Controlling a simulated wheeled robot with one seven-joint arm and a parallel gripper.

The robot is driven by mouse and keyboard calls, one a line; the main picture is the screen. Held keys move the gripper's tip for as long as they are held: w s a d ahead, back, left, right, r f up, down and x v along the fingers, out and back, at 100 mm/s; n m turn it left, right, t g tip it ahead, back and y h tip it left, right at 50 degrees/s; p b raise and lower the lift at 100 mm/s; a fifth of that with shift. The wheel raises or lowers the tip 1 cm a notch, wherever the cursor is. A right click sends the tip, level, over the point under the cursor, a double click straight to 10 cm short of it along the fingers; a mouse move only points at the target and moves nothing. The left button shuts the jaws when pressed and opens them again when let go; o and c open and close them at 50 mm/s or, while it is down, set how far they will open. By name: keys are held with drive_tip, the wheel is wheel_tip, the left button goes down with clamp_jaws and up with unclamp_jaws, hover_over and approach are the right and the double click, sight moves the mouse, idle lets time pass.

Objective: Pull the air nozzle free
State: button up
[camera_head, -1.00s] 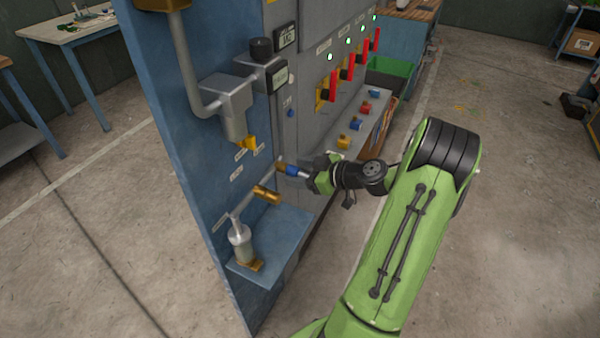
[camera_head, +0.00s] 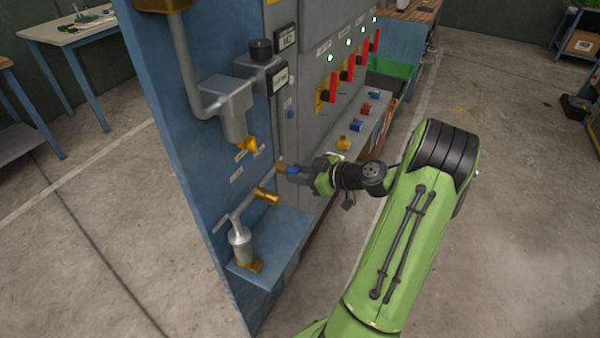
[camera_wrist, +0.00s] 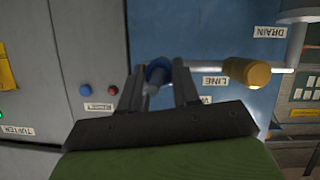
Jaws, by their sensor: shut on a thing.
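The air nozzle (camera_head: 292,170) is a small piece with a blue collar, in line with a brass fitting (camera_head: 281,167) on the panel's pipe. My gripper (camera_head: 297,172) reaches it from the right and is shut on the nozzle. In the wrist view, the two dark fingers (camera_wrist: 161,88) close around the nozzle, with its blue collar (camera_wrist: 157,70) beyond their tips. The nozzle still meets the brass fitting in the head view; whether it is seated is hard to tell. The fingers hide much of its body.
A brass cylinder (camera_head: 267,195) sticks out just below and left of the nozzle. Several red levers (camera_head: 350,68) line the panel behind.

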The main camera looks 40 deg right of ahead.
drive_tip(key=shift+s+d, duration=0.1)
drive_tip(key=shift+s+d+b, duration=0.25)
drive_tip(key=shift+s+b, duration=0.15)
drive_tip(key=shift+s, duration=0.35)
drive_tip(key=shift+s+d+b, duration=0.2)
drive_tip(key=shift+s+b, duration=0.15)
drive_tip(key=shift+s, duration=0.35)
drive_tip(key=shift+s+d, duration=0.25)
drive_tip(key=shift+s, duration=0.25)
drive_tip(key=s, duration=0.2)
drive_tip(key=s+d+b, duration=0.1)
drive_tip(key=shift+s, duration=0.35)
